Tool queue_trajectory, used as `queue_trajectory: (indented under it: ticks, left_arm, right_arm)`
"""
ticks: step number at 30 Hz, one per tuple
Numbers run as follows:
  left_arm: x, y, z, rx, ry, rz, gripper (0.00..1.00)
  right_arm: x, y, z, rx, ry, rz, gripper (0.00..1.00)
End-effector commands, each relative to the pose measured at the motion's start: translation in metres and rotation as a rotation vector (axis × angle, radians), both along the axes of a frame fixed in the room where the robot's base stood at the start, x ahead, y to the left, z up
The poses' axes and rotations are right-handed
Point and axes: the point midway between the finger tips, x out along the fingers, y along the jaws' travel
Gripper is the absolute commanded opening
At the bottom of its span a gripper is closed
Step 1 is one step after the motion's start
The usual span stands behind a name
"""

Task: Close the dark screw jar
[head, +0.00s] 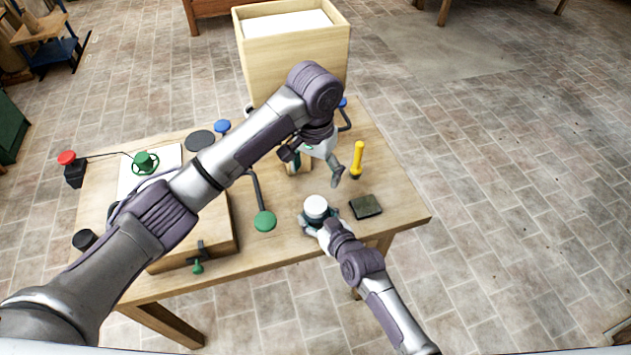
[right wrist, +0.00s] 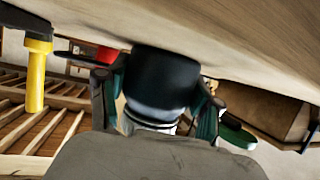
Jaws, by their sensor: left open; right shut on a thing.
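The dark screw jar (right wrist: 163,78) has a dark body and stands on the table, with a pale band and a white top (head: 316,206) that faces up in the head view. My right gripper (head: 318,223) is shut on the jar's sides; its fingers also show either side of the jar in the right wrist view (right wrist: 157,108). I cannot tell whether the white top is a lid screwed fully down. My left gripper (head: 313,167) is open and empty, above the table and behind the jar.
A dark flat block (head: 366,207) lies right of the jar and a yellow-handled tool (head: 357,160) stands behind it. A green-knobbed lever (head: 265,221) is to the left. A tall wooden bin (head: 293,60) stands at the back. The table's front edge is close to the jar.

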Motion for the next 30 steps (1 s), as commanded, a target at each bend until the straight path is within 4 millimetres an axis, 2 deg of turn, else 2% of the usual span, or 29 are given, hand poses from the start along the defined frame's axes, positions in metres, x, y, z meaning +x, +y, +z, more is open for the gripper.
queue_trajectory:
  ticks: [10, 11, 16, 26, 30]
  left_arm:
    - [-0.0002, 0.0, 0.0048, 0.0, 0.0, 0.0, 0.85]
    - [-0.0003, -0.0001, 0.0047, 0.0, 0.0, 0.0, 0.85]
    - [-0.0002, 0.0, 0.0046, 0.0, 0.0, 0.0, 0.85]
    - [-0.0002, 0.0001, 0.0045, 0.0, 0.0, 0.0, 0.85]
    - [-0.0001, 0.0002, 0.0045, 0.0, 0.0, 0.0, 0.85]
  right_arm:
    - [-0.0008, -0.0005, -0.0021, -0.003, 0.004, 0.0, 0.0]
    - [-0.0008, -0.0005, -0.0021, -0.003, 0.004, 0.0, 0.67]
    - [-0.0006, -0.0004, -0.0014, -0.002, 0.002, 0.0, 0.94]
    - [-0.0006, -0.0004, -0.0001, 0.0, 0.001, 0.0, 0.94]
    - [-0.0081, -0.0048, 0.0028, 0.0, 0.001, 0.0, 0.94]
